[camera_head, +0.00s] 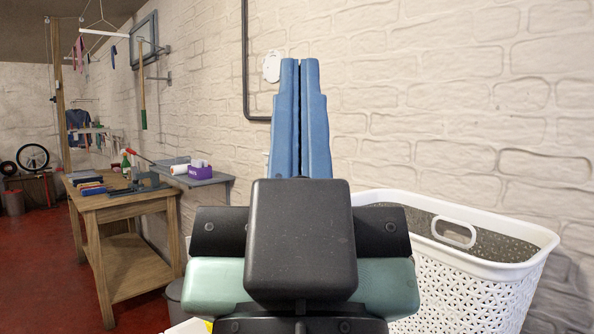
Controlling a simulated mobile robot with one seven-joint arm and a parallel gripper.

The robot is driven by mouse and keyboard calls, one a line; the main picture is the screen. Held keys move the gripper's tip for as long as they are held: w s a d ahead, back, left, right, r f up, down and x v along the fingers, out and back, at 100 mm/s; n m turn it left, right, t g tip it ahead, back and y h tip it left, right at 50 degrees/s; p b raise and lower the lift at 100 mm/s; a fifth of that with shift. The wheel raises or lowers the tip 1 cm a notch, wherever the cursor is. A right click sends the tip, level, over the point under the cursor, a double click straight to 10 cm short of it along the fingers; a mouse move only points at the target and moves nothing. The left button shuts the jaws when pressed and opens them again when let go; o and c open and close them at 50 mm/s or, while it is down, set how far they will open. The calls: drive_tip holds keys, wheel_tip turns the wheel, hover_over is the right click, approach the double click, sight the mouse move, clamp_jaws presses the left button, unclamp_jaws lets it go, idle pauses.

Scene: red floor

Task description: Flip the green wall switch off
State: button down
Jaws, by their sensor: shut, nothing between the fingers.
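My gripper (300,64) stands in the middle of the view, with its two blue fingers pressed together and nothing between them. The fingers point toward the white brick wall. I see no green switch; the fingers and the gripper body hide part of the wall. A small white rounded fitting (270,66) is on the wall just left of the fingertips. I cannot tell what it is, and no green shows on it. I cannot tell how far the fingertips are from the wall.
A dark pipe (245,60) runs down the wall and bends right behind the fingers. A white laundry basket (480,290) stands close on the right. A wooden workbench (135,205) and a grey wall shelf (205,180) are on the left. Red floor (40,260) is open at far left.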

wheel_tip(320, 180, up, 17)
drive_tip(key=p, duration=1.5)
drive_tip(key=shift+f, duration=0.2)
drive_tip(key=shift+a, duration=0.15)
